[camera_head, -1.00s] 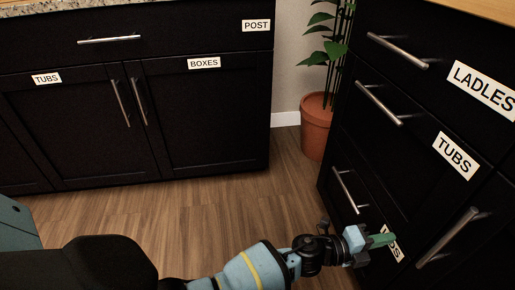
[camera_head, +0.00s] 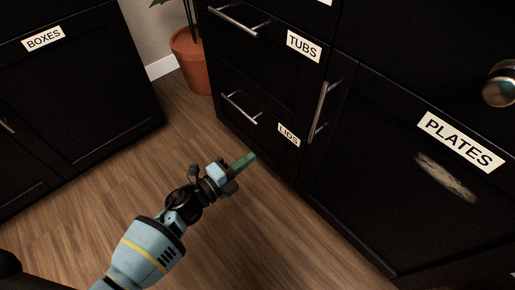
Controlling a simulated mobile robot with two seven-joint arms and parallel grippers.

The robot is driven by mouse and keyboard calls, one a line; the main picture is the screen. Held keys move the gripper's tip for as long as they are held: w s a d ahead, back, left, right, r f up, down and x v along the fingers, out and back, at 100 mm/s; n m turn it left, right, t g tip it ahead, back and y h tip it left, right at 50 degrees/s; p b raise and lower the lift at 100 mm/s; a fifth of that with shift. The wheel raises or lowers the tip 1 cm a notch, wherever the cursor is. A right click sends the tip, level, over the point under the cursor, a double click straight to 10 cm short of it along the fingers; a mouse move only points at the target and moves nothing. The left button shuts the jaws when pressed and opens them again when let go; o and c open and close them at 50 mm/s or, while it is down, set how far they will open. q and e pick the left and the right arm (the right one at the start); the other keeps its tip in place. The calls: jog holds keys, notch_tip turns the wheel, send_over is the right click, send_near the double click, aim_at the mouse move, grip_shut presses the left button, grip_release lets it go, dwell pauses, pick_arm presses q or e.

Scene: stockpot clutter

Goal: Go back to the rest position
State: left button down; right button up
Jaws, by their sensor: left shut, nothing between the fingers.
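My left arm comes in from the lower left over the wooden floor. Its gripper (camera_head: 243,161) has green fingers that are shut with nothing between them. It is in front of the lower drawer labelled LIDS (camera_head: 256,122), a little below and left of that label, and looks apart from the drawer front. My right gripper is not in view.
Black cabinets stand at the left, labelled BOXES (camera_head: 43,39), and at the right, labelled PLATES (camera_head: 460,141). Bar handles and a round knob (camera_head: 499,84) stick out. A terracotta plant pot (camera_head: 190,60) stands between the cabinets. The wooden floor (camera_head: 110,185) is clear.

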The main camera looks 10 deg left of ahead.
pick_arm(q)
jog(key=shift+s+a, duration=0.3)
jog(key=shift+s, duration=0.1)
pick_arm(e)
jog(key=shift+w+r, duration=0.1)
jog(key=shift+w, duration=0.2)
